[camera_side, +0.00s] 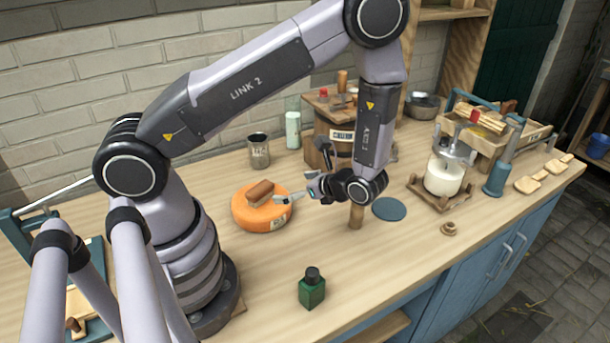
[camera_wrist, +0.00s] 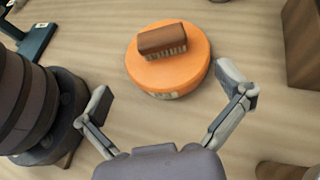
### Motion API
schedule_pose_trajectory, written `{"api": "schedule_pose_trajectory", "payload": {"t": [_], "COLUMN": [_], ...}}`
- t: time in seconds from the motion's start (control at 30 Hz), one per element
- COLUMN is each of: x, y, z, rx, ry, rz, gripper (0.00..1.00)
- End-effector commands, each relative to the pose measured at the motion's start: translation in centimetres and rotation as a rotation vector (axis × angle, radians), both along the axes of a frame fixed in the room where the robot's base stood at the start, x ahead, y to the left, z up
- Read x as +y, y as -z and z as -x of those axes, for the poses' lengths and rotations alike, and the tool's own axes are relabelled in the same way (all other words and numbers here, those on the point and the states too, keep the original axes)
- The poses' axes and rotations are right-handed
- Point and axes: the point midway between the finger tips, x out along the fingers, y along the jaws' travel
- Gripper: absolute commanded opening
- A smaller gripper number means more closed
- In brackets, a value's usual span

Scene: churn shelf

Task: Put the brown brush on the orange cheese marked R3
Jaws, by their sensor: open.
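The brown brush (camera_side: 260,191) lies on top of the orange cheese (camera_side: 254,217) in the side view, bristles down. The wrist view shows the brush (camera_wrist: 162,39) resting on the cheese (camera_wrist: 168,75), a little toward its far side. A pale label shows on the cheese's near edge, but its marking is too small to read. My gripper (camera_side: 284,199) is beside the cheese, on its right in the side view. In the wrist view my gripper (camera_wrist: 172,95) has its fingers spread wide and empty, apart from the brush.
A green bottle (camera_side: 312,288) stands at the front. A blue disc (camera_side: 389,209) and a glass jar of white liquid (camera_side: 443,176) are to the right.

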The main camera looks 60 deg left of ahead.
Motion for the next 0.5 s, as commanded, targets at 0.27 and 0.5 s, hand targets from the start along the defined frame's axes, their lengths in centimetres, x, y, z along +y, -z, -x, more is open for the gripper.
{"api": "schedule_pose_trajectory", "payload": {"t": [0.27, 0.5], "x": [-1.6, -2.2], "y": [-2.8, -12.0], "z": [-0.8, 0.1], "rx": [-0.066, -0.392], "ry": [-0.053, -0.321], "rz": [0.032, 0.205], "gripper": [1.00, 1.00]}}
